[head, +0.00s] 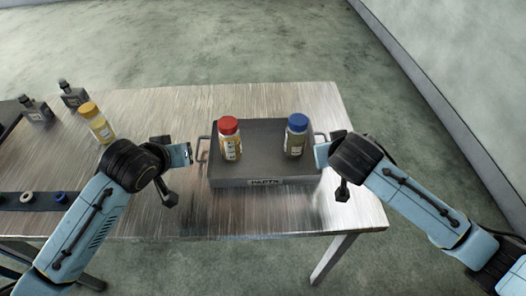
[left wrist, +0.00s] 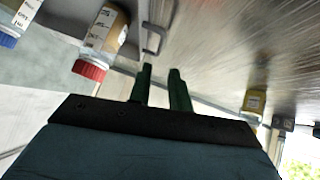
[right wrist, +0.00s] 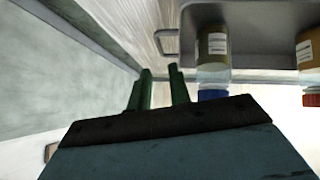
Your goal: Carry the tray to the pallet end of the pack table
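The dark grey tray (head: 262,181) sits on the metal table, its front labelled. A red-capped bottle (head: 230,140) and a blue-capped bottle (head: 296,136) stand upright in it. My left gripper (head: 187,152) is open and empty, just left of the tray's left handle (head: 201,150); that handle lies beyond the fingertips in the left wrist view (left wrist: 153,40). My right gripper (head: 321,154) is open and empty by the tray's right side. In the right wrist view the right handle (right wrist: 165,42) lies ahead of the green fingers (right wrist: 160,72), apart from them.
A yellow-capped bottle (head: 97,124) and two dark small bottles (head: 36,110) stand at the table's left. A dark strip with ring-shaped parts (head: 27,198) lies at the front left. The table (head: 352,205) is bare right of the tray, up to its right edge.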

